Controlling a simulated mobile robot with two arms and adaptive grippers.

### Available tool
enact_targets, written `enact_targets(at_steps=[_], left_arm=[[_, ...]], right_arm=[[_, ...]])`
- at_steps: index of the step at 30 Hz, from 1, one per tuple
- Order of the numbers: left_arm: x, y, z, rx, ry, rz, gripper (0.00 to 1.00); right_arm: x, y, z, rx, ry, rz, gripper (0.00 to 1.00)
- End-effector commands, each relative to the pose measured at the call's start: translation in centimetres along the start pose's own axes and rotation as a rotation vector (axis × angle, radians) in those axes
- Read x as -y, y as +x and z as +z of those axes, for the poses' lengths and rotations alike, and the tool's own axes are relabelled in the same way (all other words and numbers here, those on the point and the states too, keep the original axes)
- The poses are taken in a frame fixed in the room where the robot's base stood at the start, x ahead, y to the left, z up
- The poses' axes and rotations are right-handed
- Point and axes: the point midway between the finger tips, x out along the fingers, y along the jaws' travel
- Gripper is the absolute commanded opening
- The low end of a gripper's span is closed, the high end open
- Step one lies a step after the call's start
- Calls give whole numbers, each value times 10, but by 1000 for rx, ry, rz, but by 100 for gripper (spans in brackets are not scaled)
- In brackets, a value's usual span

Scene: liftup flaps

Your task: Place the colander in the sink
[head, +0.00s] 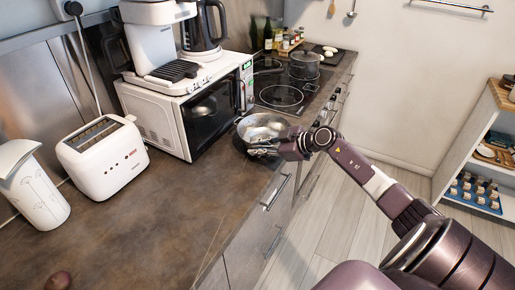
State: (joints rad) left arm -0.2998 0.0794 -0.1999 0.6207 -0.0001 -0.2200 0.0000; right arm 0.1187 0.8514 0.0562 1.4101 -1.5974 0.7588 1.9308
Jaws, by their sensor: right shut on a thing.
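A shiny metal colander (262,125) shows as a round bowl near the counter's front edge, in front of the microwave and the hob. My right gripper (268,148) reaches in from the right and is shut on the colander's near rim. The fingertips are small and partly merge with the metal. I cannot tell whether the colander rests on the counter or hangs just above it. No sink is visible in the head view. My left gripper is out of view.
A white microwave (165,122) with a coffee machine on top stands behind the colander. A toaster (103,158) and white jug (34,188) stand at left. The hob (283,94) holds a pot (304,66). The brown counter (165,215) is largely clear in front.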

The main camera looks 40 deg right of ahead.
Motion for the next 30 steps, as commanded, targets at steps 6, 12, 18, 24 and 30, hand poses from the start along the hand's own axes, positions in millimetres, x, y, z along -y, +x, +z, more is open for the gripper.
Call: enact_targets(at_steps=[6, 12, 18, 24, 30], left_arm=[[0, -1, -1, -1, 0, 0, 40], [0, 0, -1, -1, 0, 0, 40], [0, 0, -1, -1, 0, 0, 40], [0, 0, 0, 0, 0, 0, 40], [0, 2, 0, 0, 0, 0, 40]], right_arm=[[0, 0, 0, -2, 0, 1, 0], [1, 1, 1, 0, 1, -1, 32], [1, 1, 1, 0, 1, -1, 32], [0, -5, 1, 2, 0, -1, 32], [0, -30, 2, 5, -1, -1, 32]])
